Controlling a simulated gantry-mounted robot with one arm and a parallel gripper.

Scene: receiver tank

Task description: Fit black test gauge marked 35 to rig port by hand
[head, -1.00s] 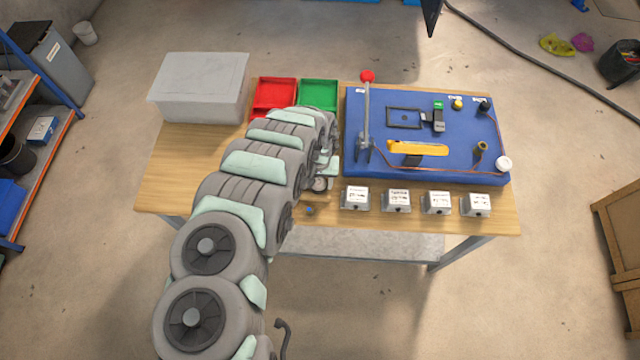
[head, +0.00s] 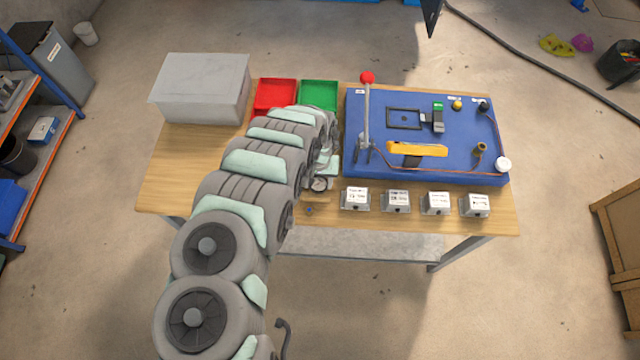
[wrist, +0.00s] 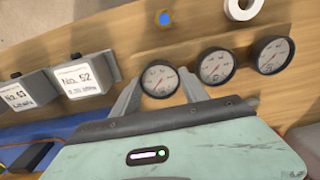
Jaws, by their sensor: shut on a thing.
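My gripper (wrist: 157,92) is shut on a round gauge (wrist: 159,80) with a pale face and dark rim, at the table's front. The number on its face is too small to read. The same gauge (head: 319,184) shows at the end of my arm in the head view. Two similar gauges, one in the middle (wrist: 217,66) and one at the right (wrist: 271,55), stand in a row beside it. The blue rig (head: 460,120) lies to the right, with an upright brass fitting (head: 481,148) that looks like the port.
Several grey labelled boxes (head: 397,202) line the front edge, close to my gripper; one reads No. 52 (wrist: 88,80). A red-knobbed lever (head: 367,78) stands up from the rig. Red (head: 275,94) and green (head: 318,95) trays and a grey box (head: 200,88) are behind my arm.

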